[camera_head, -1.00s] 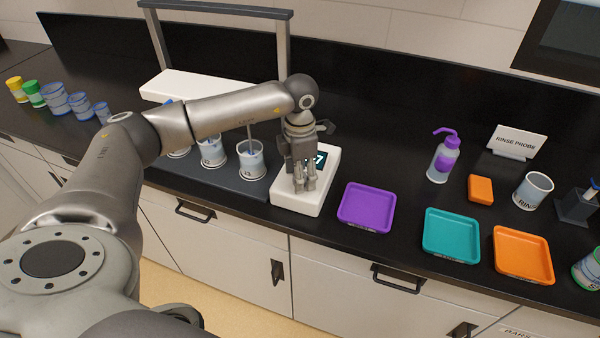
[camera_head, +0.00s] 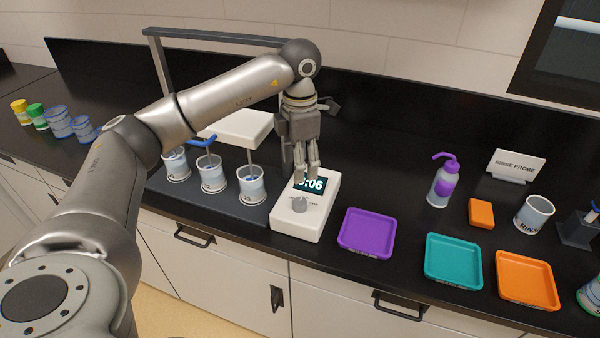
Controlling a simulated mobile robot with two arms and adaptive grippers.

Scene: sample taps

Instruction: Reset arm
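My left gripper (camera_head: 306,179) is raised over the white timer box (camera_head: 288,220), with its fingers pointing down. A narrow gap shows between the fingertips, and they hold nothing. The fingertips overlap the top of the dark display (camera_head: 310,186), which reads about ":06"; its left part is covered. My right gripper is not in view.
Several cups stand on the dark pad left of the box, including a near cup (camera_head: 251,186). A grey overhead frame (camera_head: 215,37) stands behind my arm. Purple (camera_head: 367,234), teal (camera_head: 454,262) and orange (camera_head: 527,281) trays lie to the right, with a wash bottle (camera_head: 444,182) behind.

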